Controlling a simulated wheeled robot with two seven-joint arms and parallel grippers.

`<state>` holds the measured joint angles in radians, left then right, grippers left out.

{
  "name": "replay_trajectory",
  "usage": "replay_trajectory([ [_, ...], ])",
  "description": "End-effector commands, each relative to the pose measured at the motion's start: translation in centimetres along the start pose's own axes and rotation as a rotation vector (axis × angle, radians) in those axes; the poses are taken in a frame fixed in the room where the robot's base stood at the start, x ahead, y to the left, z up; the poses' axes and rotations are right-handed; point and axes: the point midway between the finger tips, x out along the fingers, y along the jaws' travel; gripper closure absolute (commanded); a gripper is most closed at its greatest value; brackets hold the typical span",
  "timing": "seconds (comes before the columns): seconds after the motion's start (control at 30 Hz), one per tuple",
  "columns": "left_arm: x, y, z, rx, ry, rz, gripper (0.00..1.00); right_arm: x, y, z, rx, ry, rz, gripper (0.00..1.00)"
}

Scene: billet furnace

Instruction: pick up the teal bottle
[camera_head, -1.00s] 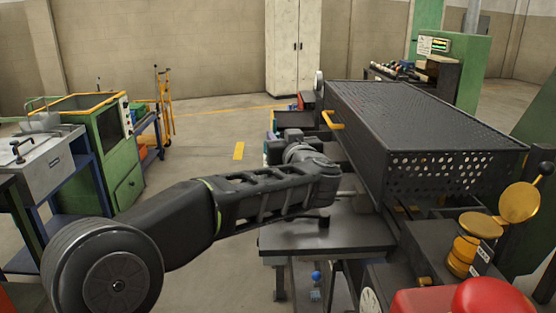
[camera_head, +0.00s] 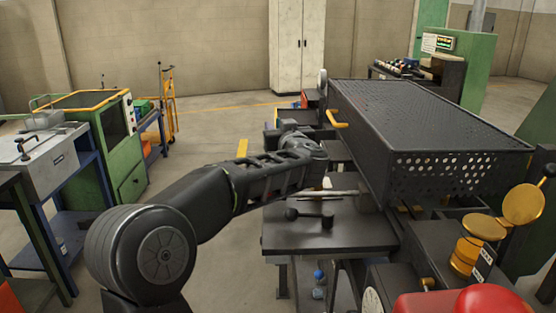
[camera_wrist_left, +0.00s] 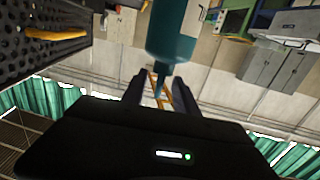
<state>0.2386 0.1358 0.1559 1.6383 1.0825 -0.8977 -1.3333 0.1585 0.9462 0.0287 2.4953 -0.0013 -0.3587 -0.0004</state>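The teal bottle (camera_wrist_left: 171,38) shows in the left wrist view at the top centre, with its upper part cut off by the frame edge. Its narrow tip points down in that picture, into the space between the two fingers of my left gripper (camera_wrist_left: 159,82). The fingers are apart, one on each side of the tip, and I see no clear contact. In the head view my left arm reaches to the edge of the bench beside the black perforated housing. There its gripper is largely hidden by the arm, and I cannot make out the bottle. My right gripper is not in view.
The black perforated housing (camera_head: 428,120) with a yellow handle (camera_head: 337,118) stands close to the right of my left arm. A dark bench plate (camera_head: 335,235) lies below. A green machine (camera_head: 112,143) stands at the left. The floor between is open.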

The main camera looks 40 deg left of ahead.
Motion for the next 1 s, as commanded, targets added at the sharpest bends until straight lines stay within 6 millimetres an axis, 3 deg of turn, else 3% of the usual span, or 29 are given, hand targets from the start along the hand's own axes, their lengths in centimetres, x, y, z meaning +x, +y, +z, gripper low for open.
replay_trajectory([
  [0.13,1.02,0.0,-0.02,0.001,0.001,0.0,0.64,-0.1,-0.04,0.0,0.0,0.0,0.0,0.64],
  [0.7,0.98,0.0,-0.02,0.001,0.001,0.0,0.64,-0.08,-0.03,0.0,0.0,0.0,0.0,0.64],
  [1.0,0.98,0.0,-0.02,0.001,0.001,0.0,0.89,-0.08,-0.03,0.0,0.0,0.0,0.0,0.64],
])
